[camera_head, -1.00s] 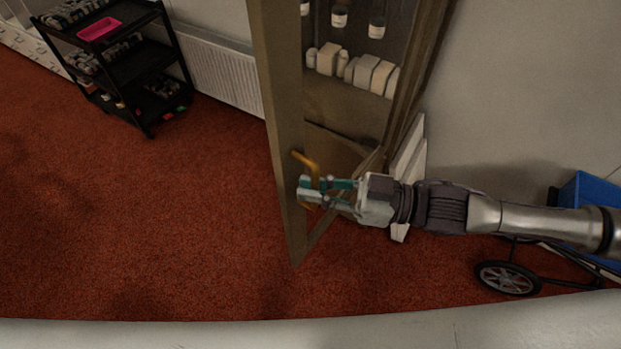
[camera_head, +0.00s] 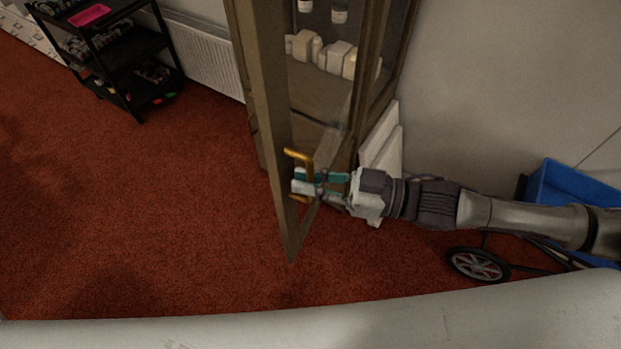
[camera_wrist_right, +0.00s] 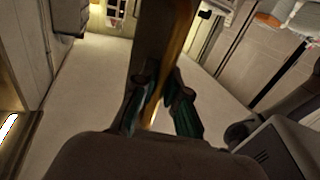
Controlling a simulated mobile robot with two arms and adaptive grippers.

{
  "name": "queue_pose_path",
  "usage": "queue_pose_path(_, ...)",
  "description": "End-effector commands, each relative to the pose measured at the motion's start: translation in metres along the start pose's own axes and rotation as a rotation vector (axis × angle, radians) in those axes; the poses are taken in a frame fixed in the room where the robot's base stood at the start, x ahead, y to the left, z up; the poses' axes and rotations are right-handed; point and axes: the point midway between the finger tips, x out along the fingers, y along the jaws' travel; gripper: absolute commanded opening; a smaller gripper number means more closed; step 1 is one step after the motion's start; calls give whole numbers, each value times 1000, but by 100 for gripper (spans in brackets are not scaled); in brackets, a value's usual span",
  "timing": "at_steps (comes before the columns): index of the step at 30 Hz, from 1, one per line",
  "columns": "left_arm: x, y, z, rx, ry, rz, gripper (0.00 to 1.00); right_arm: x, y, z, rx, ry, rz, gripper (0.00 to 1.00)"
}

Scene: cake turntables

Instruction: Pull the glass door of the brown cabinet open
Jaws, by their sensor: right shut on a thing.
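The brown cabinet (camera_head: 380,75) stands against the wall at the upper middle of the head view. Its glass door, with a brown frame (camera_head: 262,110), stands ajar and swung out toward me. A yellow-orange handle (camera_head: 298,155) is on the door's free edge. My right gripper (camera_head: 305,184) is shut on this handle, with its arm coming in from the right. In the right wrist view the handle (camera_wrist_right: 176,60) runs between the two teal fingers (camera_wrist_right: 158,105). My left gripper is not in view.
A black shelf cart (camera_head: 125,62) with a pink tray (camera_head: 89,15) stands at the upper left beside a white radiator (camera_head: 205,58). A blue bin on a wheeled cart (camera_head: 562,185) is at the right, under my arm. The red carpet (camera_head: 130,220) left of the door is clear.

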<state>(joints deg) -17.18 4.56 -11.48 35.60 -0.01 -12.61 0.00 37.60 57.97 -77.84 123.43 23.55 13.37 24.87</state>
Motion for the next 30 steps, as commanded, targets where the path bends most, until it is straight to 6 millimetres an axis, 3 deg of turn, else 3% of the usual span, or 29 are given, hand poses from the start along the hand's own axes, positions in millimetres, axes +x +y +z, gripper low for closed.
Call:
queue_pose_path(6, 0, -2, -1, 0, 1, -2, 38, 0, 1, -2, -2, 1, 1, 0)
queue_pose_path(7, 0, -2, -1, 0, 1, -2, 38, 0, 1, -2, -2, 1, 1, 15)
queue_pose_path(11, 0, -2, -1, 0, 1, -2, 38, 0, 1, -1, -2, 1, 1, 37)
queue_pose_path(25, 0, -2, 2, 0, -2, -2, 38, -2, 0, 0, -1, -1, 1, 38)
queue_pose_path(30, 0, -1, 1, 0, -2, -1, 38, -20, 2, 1, 0, -6, 4, 38)
